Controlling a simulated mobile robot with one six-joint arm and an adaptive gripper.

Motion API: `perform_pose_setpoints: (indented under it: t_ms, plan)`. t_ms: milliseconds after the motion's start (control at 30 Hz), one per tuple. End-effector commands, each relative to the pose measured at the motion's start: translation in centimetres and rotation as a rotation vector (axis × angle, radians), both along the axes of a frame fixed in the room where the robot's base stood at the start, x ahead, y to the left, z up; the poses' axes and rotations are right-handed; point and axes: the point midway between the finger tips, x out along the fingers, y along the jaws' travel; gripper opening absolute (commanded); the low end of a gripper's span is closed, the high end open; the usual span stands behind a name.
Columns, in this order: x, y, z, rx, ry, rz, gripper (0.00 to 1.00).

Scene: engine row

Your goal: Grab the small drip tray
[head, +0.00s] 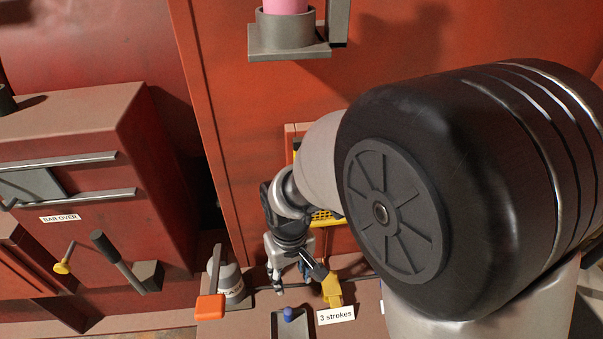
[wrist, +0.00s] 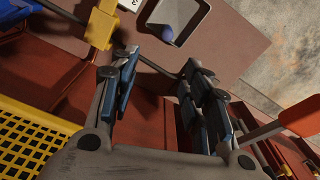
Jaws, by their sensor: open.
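The small drip tray looks to be the shallow grey tray (head: 301,328) with a blue knob (head: 288,314), on the brown ledge at the bottom of the head view. The bottom of the frame cuts it off there. In the wrist view the tray (wrist: 187,13) lies at the top, partly cut off, with its blue knob (wrist: 168,33) near the close edge. My gripper (head: 290,284) is open and empty, behind the tray in the head view. In the wrist view its fingers (wrist: 158,65) are apart, short of the tray and not touching it.
A yellow block (head: 332,289) and a "3 strokes" label (head: 336,316) are right of the tray. A dark rod (wrist: 158,67) crosses between my fingers. A yellow grating (wrist: 30,140) is lower left.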

Motion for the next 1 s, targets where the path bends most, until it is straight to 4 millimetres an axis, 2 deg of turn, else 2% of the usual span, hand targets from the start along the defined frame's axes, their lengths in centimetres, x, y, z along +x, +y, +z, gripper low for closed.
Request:
perform_pose_setpoints:
  t_ms: [100, 333, 733, 833, 1000]
  plan:
    - [-0.2, 1.1, -1.2, -0.012, 0.019, 0.028, 0.43]
    - [-0.2, 1.3, -2.7, -0.014, 0.022, 0.033, 0.43]
    - [-0.4, 1.2, -11.2, -0.015, 0.024, 0.032, 0.43]
    - [-0.3, 1.3, -12.7, -0.014, 0.023, 0.032, 0.43]
    - [-0.3, 1.3, -13.8, -0.013, 0.021, 0.032, 0.43]
